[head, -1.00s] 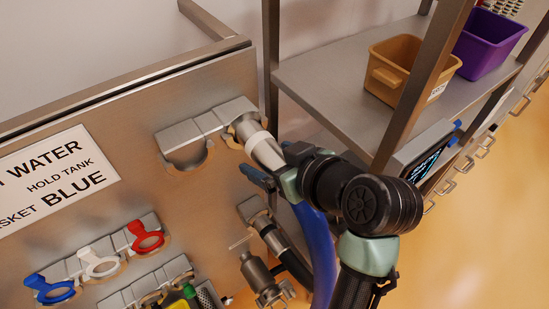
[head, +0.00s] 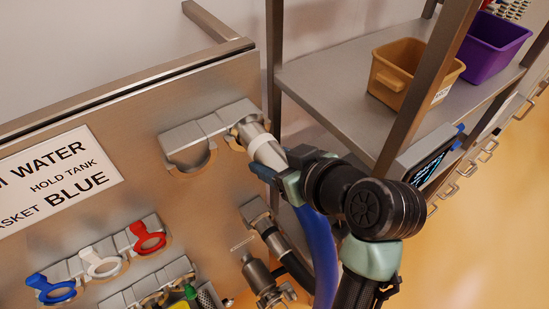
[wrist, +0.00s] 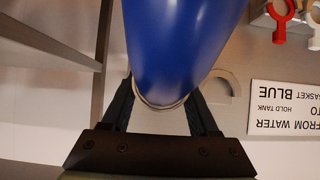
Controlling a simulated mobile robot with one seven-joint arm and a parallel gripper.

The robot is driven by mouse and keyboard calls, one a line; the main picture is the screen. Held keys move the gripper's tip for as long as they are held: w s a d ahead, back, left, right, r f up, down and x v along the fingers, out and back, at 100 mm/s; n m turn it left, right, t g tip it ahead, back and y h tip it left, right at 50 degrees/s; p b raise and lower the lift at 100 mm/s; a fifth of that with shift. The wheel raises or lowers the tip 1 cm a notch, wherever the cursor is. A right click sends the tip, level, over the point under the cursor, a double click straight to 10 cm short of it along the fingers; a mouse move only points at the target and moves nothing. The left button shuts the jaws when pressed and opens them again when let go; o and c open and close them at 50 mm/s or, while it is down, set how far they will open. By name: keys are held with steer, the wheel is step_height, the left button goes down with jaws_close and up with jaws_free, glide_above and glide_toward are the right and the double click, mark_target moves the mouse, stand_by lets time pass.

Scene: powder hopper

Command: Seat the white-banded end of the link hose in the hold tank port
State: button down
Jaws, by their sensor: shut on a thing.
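The link hose shows its steel end with a white band (head: 258,142) in the head view. That end rests in the right cradle of a steel holder (head: 208,126) on the panel. My gripper (head: 277,170) is shut on the hose end just below the white band. The blue hose (head: 319,245) hangs down from there. In the wrist view the blue hose (wrist: 182,40) fills the upper middle, and the fingers of my gripper (wrist: 163,112) lie on both sides of its steel end. I cannot make out the hold tank port.
A sign (head: 55,180) is on the panel. Blue, white and red gaskets (head: 100,264) hang below it. The holder's left cradle (head: 190,160) is empty. A shelf post (head: 275,70) stands close right of the holder. Tan (head: 400,75) and purple (head: 490,45) bins sit on the shelf.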

mark_target(258, 132)
steer(key=shift+w+r+p, duration=0.1)
steer(key=shift+r+p, duration=2.05)
steer(key=shift+r, duration=0.7)
steer(key=s+d, duration=0.5)
steer(key=s, duration=0.2)
steer(key=shift+s+d+f+p, duration=0.15)
steer(key=shift+p, duration=0.25)
steer(key=shift+f, duration=0.1)
